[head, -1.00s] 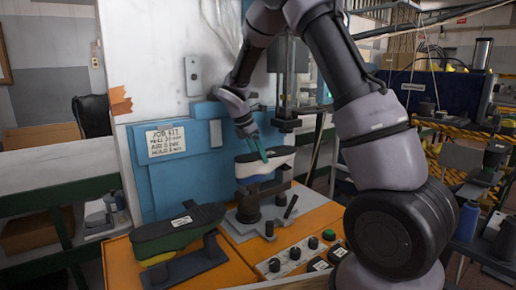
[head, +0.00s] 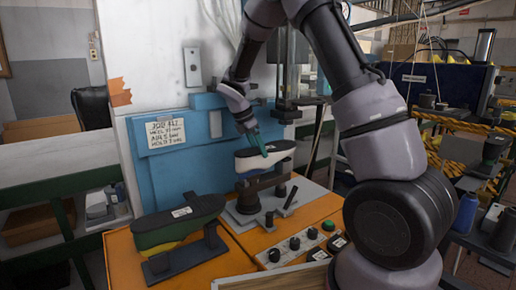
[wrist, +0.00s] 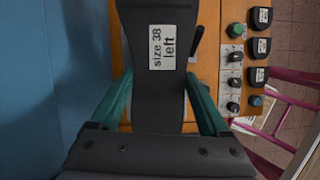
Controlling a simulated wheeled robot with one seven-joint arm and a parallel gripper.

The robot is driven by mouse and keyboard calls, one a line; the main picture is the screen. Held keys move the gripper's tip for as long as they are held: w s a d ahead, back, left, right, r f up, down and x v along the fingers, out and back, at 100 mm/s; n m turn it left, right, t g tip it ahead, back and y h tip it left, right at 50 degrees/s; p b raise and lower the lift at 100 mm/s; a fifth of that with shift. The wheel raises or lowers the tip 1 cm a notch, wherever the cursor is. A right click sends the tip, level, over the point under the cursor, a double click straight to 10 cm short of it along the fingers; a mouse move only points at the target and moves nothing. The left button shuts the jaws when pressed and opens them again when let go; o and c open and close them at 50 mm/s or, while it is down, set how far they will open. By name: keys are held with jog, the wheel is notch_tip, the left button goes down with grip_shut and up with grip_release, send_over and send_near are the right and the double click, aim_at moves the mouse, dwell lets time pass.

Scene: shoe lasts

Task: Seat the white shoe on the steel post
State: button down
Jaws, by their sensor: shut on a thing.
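The white shoe (head: 266,163) has a white side and a flat black top face in the head view. It lies roughly level just above the steel post (head: 249,200), which stands on a grey base plate. I cannot tell whether the shoe touches the post. My gripper (head: 264,143) reaches down from above, its teal fingers shut on the shoe. In the wrist view the fingers of my gripper (wrist: 165,110) flank a dark sole (wrist: 158,95) labelled "size 38 left". The shoe's underside and the post's top are hidden there.
A green shoe with a black sole (head: 180,215) sits on a dark stand at the left of the orange bench (head: 118,262). A button panel (head: 296,245) lies at the front right of the post. A blue panel with a job sign (head: 166,133) stands behind.

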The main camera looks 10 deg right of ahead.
grip_release()
jog(key=v, duration=1.1)
jog(key=shift+f, duration=0.1)
